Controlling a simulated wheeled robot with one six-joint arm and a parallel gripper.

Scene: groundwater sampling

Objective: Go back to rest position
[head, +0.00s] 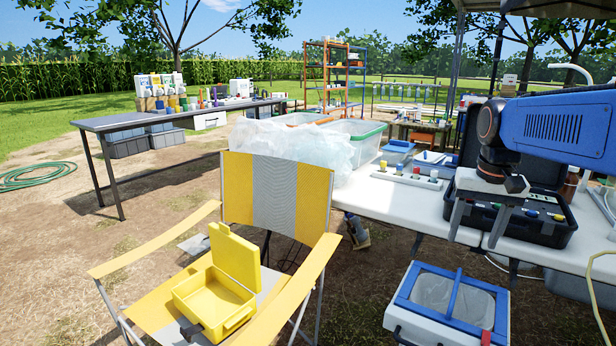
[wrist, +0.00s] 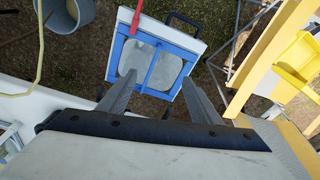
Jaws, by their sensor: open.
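My gripper (head: 477,232) hangs at the right in the head view, with two grey fingers pointing down and spread apart, empty. It is in front of the black case (head: 540,222) on the white table (head: 395,200). In the wrist view my gripper (wrist: 158,95) is seen from above, its fingers apart. Between and beyond them, lower down, is the blue-and-white cooler (wrist: 172,30) with a clear lid panel. The cooler also stands on the ground in front of the table in the head view (head: 405,320).
A yellow-and-grey folding chair (head: 275,190) holds an open yellow box (head: 215,300) at the left. A plastic-wrapped bundle (head: 285,150) and clear tub (head: 362,145) sit on the white table. A long grey table (head: 165,118) stands farther back. A bucket (wrist: 68,25) shows in the wrist view.

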